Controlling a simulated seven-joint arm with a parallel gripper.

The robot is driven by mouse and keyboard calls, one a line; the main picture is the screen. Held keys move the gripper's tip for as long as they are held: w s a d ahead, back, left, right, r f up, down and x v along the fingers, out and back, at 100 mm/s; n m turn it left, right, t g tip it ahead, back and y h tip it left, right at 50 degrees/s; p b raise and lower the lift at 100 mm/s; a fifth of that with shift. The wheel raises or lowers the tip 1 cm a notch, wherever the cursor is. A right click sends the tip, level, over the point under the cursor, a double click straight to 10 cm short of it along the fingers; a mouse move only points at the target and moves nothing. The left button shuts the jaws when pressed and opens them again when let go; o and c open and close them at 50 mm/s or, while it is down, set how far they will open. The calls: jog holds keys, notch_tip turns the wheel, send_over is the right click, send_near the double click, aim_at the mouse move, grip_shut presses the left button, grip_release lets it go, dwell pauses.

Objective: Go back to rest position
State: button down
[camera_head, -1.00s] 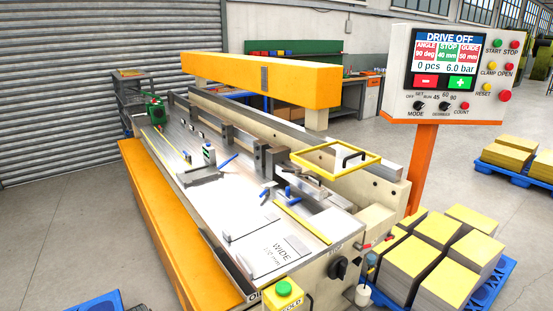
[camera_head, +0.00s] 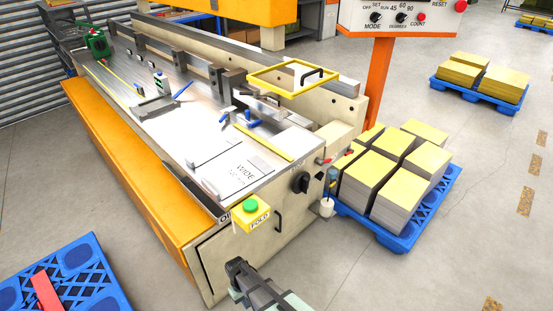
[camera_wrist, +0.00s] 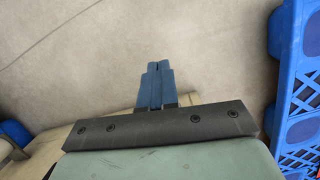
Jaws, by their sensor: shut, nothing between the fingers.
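My gripper (camera_head: 238,268) shows at the bottom middle of the head view, in front of the near end of the folding machine (camera_head: 185,255). In the wrist view, its two blue fingers (camera_wrist: 157,68) are together with nothing between them. Bare concrete floor (camera_wrist: 90,60) lies beyond the fingertips. The gripper is apart from the green FOLD button (camera_head: 250,206) on its yellow box, which stands above it in the head view.
A blue pallet (camera_head: 62,272) with a red piece on it lies at lower left; a blue pallet edge (camera_wrist: 286,60) also borders the wrist view at right. Stacked sheets (camera_head: 385,180) stand right of the machine. The control panel (camera_head: 400,15) is at top right. Floor at lower right is clear.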

jog(key=s+d+m+g, duration=0.15)
jog(key=s+d, duration=0.35)
jog(key=d, duration=0.5)
jog(key=s+d+m+g, duration=0.1)
jog(key=s+d+m, duration=0.3)
jog(key=d, duration=0.6)
jog(key=s+d+r+m+g, duration=0.1)
jog(key=s+d, duration=0.3)
jog(key=s, duration=0.3)
jog(key=s+d+r+m+g+y, duration=0.1)
jog(key=s+d+r, duration=0.1)
jog(key=s+d, duration=0.3)
jog(key=shift+s+d, duration=0.25)
jog(key=shift+s, duration=0.65)
